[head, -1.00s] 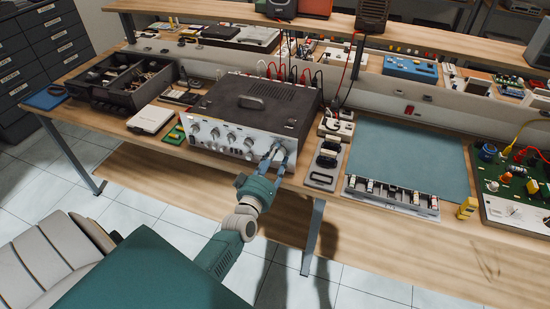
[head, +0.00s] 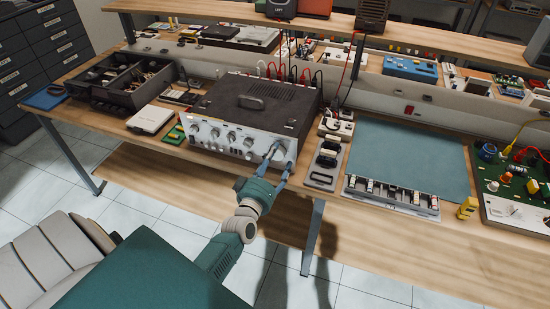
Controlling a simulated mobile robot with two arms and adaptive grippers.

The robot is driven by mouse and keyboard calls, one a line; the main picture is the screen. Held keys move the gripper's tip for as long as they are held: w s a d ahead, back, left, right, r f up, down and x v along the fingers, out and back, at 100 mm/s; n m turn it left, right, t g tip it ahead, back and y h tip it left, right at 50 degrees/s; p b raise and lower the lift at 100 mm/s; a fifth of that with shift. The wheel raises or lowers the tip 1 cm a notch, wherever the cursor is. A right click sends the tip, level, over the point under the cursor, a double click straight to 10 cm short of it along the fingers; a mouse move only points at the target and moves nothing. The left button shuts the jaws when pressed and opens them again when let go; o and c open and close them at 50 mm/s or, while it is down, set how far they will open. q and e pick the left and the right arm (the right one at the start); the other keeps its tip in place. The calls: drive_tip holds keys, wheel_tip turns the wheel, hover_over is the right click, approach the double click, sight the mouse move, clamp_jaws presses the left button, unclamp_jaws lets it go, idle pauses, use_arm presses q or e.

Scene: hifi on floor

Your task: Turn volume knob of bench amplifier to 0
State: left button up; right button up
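The bench amplifier (head: 233,139) is a wide box with a dark top and a silver front, standing on the wooden bench. Its front has a row of several small knobs and a larger knob, seemingly the volume knob (head: 278,152), at the right end. My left gripper (head: 281,160) reaches up from below, with its two blue-grey fingers spread apart at this large knob. One finger is at the knob's left and the other at its lower right. Contact cannot be made out, and the knob's pointer and scale are too small to read. My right gripper is not in view.
Cables rise behind the amplifier. A dark parts tray (head: 122,82) and a pale box (head: 151,118) stand left. Right are a black device on a grey plate (head: 326,160), a blue-green mat (head: 408,155) and a green circuit board (head: 515,185). The floor in front is clear.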

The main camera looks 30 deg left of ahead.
use_arm(q)
drive_tip(key=shift+r, duration=0.25)
drive_tip(key=shift+s, duration=0.1)
drive_tip(key=v, duration=1.1)
drive_tip(key=shift+s+d, duration=0.15)
drive_tip(key=shift+s, duration=0.25)
drive_tip(key=shift+f, duration=0.1)
